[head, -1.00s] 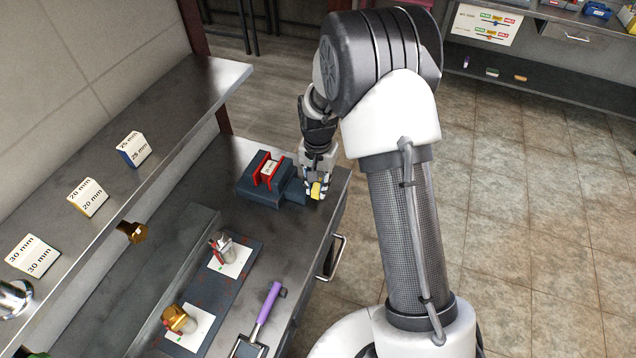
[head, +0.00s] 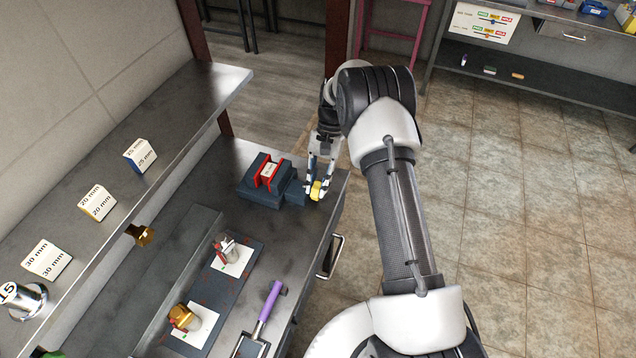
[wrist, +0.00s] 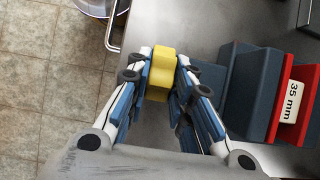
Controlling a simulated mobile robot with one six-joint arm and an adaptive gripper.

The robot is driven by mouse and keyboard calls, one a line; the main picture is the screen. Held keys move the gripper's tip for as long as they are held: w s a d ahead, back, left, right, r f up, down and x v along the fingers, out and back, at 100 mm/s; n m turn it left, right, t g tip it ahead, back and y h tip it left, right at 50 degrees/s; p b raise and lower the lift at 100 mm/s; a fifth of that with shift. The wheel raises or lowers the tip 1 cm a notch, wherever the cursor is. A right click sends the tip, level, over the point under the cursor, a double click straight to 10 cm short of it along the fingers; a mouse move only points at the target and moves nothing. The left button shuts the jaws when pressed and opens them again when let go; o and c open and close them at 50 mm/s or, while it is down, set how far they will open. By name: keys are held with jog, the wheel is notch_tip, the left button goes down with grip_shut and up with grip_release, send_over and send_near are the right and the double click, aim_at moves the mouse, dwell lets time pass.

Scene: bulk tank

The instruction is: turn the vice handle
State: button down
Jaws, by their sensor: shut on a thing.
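The vice (head: 262,188) is a dark blue-grey block with red jaws on the steel bench. It holds a piece labelled 35 mm, readable in the wrist view (wrist: 292,100). The yellow vice handle (head: 316,190) is at the vice's right end, near the bench's edge. My gripper (head: 317,183) reaches the handle from behind and above. In the wrist view my gripper (wrist: 161,82) has its blue fingers on both sides of the yellow handle (wrist: 159,62), shut on it. The fingers hide part of the handle, and its joint to the vice is not clear.
A shelf (head: 190,108) with size cards runs along the left. On the bench, a dark mat (head: 222,290) holds two fittings on white cards, and a purple-handled tool (head: 269,302) lies near the front edge. A drawer pull (head: 332,256) sticks out below the bench edge.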

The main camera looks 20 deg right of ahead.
dwell(0.3)
jog(key=c, duration=1.4)
grip_release()
jog(key=shift+w, duration=0.1)
jog(key=v, duration=1.2)
jog(key=shift+w, duration=0.1)
